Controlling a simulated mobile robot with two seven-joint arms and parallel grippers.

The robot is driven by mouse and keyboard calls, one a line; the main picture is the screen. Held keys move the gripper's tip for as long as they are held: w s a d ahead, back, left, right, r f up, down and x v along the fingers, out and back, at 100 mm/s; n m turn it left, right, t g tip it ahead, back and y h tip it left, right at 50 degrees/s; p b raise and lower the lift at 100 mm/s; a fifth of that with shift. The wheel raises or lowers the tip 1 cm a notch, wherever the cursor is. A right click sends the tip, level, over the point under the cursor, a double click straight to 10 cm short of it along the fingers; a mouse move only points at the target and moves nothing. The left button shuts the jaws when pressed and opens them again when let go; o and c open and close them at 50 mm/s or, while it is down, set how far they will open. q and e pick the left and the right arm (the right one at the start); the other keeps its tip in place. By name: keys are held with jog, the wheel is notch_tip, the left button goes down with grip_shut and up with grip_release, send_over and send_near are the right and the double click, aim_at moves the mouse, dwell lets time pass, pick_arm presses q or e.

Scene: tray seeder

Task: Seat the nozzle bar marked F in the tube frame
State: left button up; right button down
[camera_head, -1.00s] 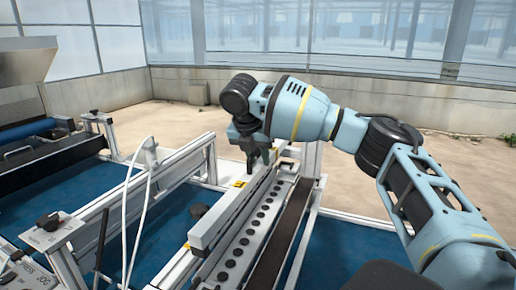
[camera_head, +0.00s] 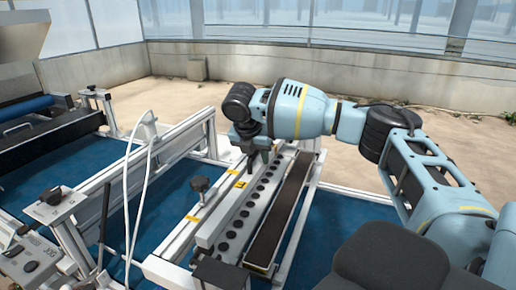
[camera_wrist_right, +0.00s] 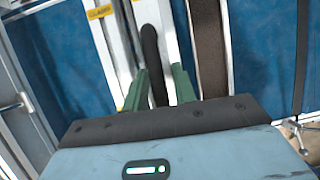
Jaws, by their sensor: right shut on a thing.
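A long pale bar (camera_head: 222,215) lies lengthwise among the aluminium rails, with a row of black round spots along its right side. It appears to be the nozzle bar, but I cannot read an F on it. My right gripper (camera_head: 256,158) is over the far end of this bar. In the right wrist view its green fingers (camera_wrist_right: 159,92) are closed around a dark rounded piece (camera_wrist_right: 150,45) that looks like a handle. The gripper hides the bar's far end. I cannot tell whether the bar is fully down in the tube frame (camera_head: 165,272). My left gripper is not in view.
A dark brown strip (camera_head: 280,208) runs along the bar's right side. A black knob (camera_head: 199,184) stands to the left. White hoses (camera_head: 128,195) loop over the left rail. A control box (camera_head: 35,262) sits at lower left. The blue surface (camera_head: 335,235) at right is clear.

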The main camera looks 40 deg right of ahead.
aim_at(257, 164)
jog(key=shift+f, duration=0.75)
jog(key=shift+s+a+f, duration=0.1)
jog(key=shift+f, duration=0.55)
jog(key=shift+s+a+f, duration=0.1)
jog(key=shift+f, duration=0.5)
dwell(0.5)
jog(key=c, duration=1.1)
grip_release()
jog(key=shift+w, duration=0.2)
jog(key=shift+o, duration=0.3)
jog(key=shift+s, duration=0.1)
jog(key=shift+d+r, duration=0.1)
jog(key=shift+d, duration=0.05)
jog(key=shift+r, duration=0.5)
jog(key=v, duration=0.7)
jog(key=shift+a+r, duration=0.1)
jog(key=shift+a, duration=0.15)
